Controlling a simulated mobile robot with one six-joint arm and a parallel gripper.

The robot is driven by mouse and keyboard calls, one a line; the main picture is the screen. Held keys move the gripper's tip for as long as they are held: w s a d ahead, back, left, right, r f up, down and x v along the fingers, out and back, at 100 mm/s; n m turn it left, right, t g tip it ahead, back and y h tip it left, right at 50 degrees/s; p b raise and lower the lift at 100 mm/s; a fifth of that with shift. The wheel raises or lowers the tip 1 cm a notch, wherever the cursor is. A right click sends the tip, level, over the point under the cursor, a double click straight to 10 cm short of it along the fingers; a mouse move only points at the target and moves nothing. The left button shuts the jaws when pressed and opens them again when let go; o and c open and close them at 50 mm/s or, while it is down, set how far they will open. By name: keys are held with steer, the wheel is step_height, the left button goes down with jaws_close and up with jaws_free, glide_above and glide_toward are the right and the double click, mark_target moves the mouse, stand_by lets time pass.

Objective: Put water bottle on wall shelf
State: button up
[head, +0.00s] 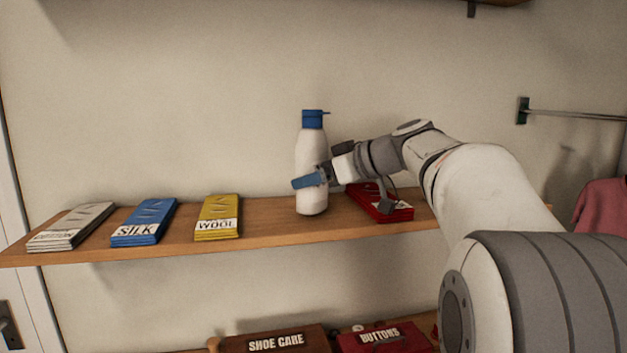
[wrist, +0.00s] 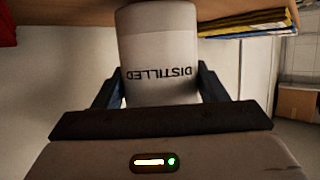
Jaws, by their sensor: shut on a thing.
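The water bottle (head: 311,150) is white with a blue cap and stands upright at the wooden wall shelf (head: 270,215), between the yellow and red packets. Its base appears at the shelf surface, but I cannot tell whether it touches. My gripper (head: 312,180) comes from the right and is shut on the lower half of the bottle, with a blue finger across its front. In the wrist view the bottle (wrist: 165,45) shows upside down between the two fingers, with the word DISTILLED on it.
On the shelf lie a grey packet (head: 72,226), a blue SILK packet (head: 145,222) and a yellow WOOL packet (head: 218,217) to the left. A red packet (head: 378,203) lies just right of the bottle, beneath my arm. Brown SHOE CARE (head: 275,342) and red BUTTONS (head: 385,338) boxes sit below.

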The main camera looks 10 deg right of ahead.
steer(key=shift+f, duration=0.15)
steer(key=shift+f+b, duration=0.25)
steer(key=shift+b, duration=0.1)
steer(key=o, duration=1.5)
steer(key=shift+c, duration=0.2)
steer(key=shift+r, duration=0.1)
steer(key=shift+r+p, duration=0.2)
steer(key=shift+p, duration=0.25)
steer(key=b+v, duration=0.2)
steer(key=v, duration=1)
steer(key=shift+b, duration=0.3)
steer(key=shift+f, duration=0.1)
